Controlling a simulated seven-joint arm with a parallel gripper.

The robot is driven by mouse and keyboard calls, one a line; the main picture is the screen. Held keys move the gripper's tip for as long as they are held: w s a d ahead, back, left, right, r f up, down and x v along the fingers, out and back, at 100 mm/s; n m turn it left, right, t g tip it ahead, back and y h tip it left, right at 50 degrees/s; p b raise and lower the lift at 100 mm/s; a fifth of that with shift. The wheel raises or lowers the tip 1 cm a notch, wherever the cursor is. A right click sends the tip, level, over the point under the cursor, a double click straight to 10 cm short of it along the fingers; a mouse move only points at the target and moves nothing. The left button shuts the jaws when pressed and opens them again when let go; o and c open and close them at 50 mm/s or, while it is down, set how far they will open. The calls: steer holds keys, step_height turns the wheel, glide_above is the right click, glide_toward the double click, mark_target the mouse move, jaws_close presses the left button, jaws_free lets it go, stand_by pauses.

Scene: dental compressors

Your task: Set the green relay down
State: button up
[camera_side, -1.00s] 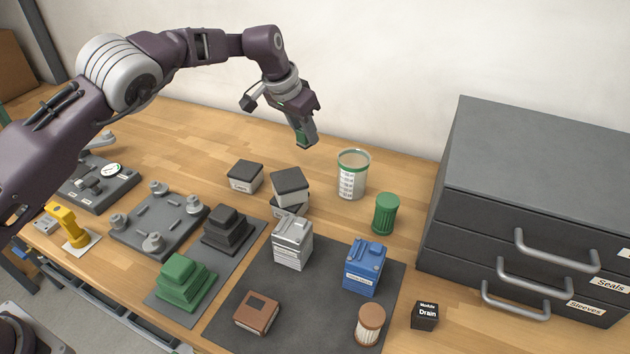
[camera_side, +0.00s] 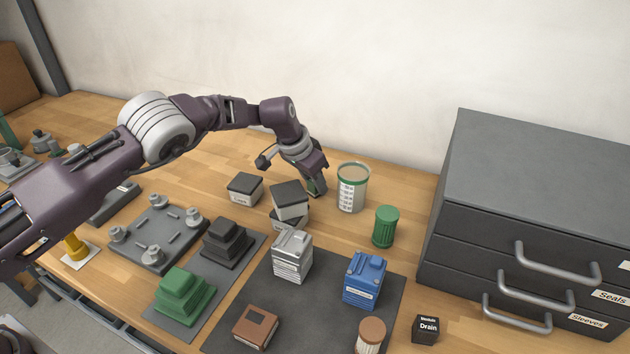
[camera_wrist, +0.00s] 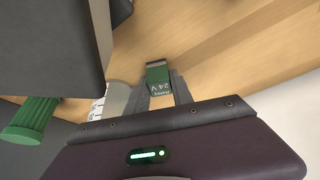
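The green relay (camera_wrist: 158,76), marked "24 V", is between the fingertips of my gripper (camera_wrist: 161,88) in the wrist view. The fingers look closed on its sides. In the side view, my gripper (camera_side: 316,188) is low at the back of the bench, between the stacked dark-lidded boxes and the clear cup. The relay (camera_side: 317,188) shows there as a small green patch at the fingertips, partly hidden by the fingers. I cannot tell whether its underside touches the wood.
The dark-lidded boxes (camera_side: 290,198) stand close on the left and the clear cup (camera_side: 353,188) close on the right. A green ribbed canister (camera_side: 385,227) is farther right, before the grey drawer cabinet (camera_side: 530,210). Bare wood (camera_side: 215,160) lies at the back left.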

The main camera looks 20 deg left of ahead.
steer(key=o, duration=0.4)
steer(key=shift+c, duration=0.2)
steer(key=shift+r, duration=0.1)
steer(key=v, duration=1.2)
steer(key=s+a+r+n, duration=0.2)
steer(key=s+a+r, duration=0.2)
steer(key=s+r, duration=0.55)
steer(key=s+a+r+n, duration=0.1)
steer(key=s+a+r, duration=0.3)
steer(key=s+r, duration=0.55)
steer(key=s+a+f+y, duration=0.1)
steer(key=s+a+f, duration=0.1)
steer(key=s, duration=1)
steer(key=s+a+f+n+t, duration=0.1)
steer(key=s+f, duration=0.1)
steer(key=s, duration=1.1)
steer(key=shift+a+f+n+y, duration=0.2)
steer(key=shift+a+n+y, duration=0.1)
steer(key=shift+a+y, duration=0.1)
